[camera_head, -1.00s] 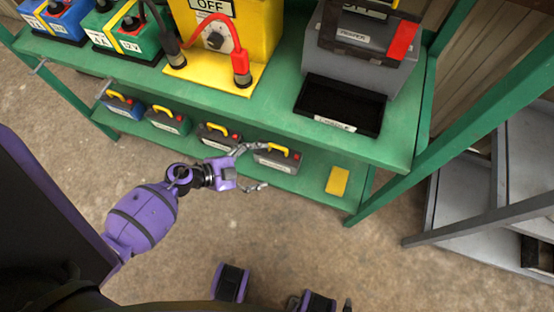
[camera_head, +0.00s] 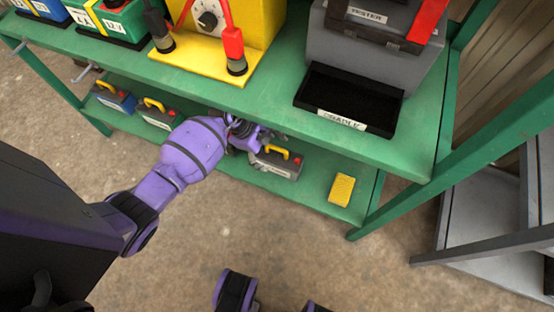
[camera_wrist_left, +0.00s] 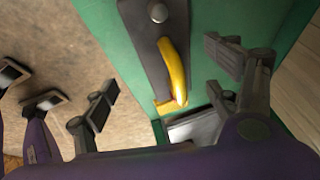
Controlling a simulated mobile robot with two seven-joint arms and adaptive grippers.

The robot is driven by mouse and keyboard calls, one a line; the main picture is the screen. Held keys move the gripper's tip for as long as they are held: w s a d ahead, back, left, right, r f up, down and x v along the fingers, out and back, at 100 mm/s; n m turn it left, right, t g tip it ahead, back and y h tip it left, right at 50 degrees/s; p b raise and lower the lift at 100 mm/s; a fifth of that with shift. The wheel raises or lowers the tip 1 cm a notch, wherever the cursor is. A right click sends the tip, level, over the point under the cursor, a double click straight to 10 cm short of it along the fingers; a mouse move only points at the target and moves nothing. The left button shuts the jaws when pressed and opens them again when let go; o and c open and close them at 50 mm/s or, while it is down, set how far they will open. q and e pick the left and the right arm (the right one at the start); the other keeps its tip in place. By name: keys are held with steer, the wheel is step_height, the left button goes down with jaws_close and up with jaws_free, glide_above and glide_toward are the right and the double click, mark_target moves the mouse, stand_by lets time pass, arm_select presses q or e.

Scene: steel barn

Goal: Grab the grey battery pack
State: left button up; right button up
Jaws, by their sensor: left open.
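The grey battery pack (camera_head: 290,170) with a yellow handle sits on the lower green shelf in the head view. My left gripper (camera_head: 268,138) is at its left end, close to the handle, under the edge of the upper shelf. In the left wrist view my left gripper (camera_wrist_left: 168,90) is open, its fingers spread on either side of the pack's yellow handle (camera_wrist_left: 177,70). The dark grey top of the pack (camera_wrist_left: 138,22) shows behind the handle. No grip on the handle shows.
Other packs, one blue (camera_head: 118,98) and another (camera_head: 157,113), stand left on the lower shelf (camera_head: 235,165). A yellow block (camera_head: 342,189) lies right of the grey pack. The upper shelf (camera_head: 390,150) overhangs, carrying a black tray (camera_head: 340,80) and a yellow box (camera_head: 245,20).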

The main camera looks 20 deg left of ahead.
mark_target(281, 156)
arm_select(q)
steer(key=shift+w+d, duration=0.3)
steer(key=shift+d, duration=0.45)
steer(key=shift+f, duration=0.15)
steer(key=b+x, duration=0.2)
steer(key=x, duration=0.2)
steer(key=shift+d+f, duration=0.1)
steer(key=shift+f, duration=0.15)
steer(key=shift+d+f, duration=0.1)
steer(key=shift+f, duration=0.1)
steer(key=shift+r, duration=0.1)
steer(key=c, duration=1.1)
jaws_close()
steer(key=shift+w+r, duration=0.15)
steer(key=shift+w, duration=0.05)
arm_select(e)
steer(key=shift+s+x, duration=0.25)
steer(key=shift+x, duration=0.95)
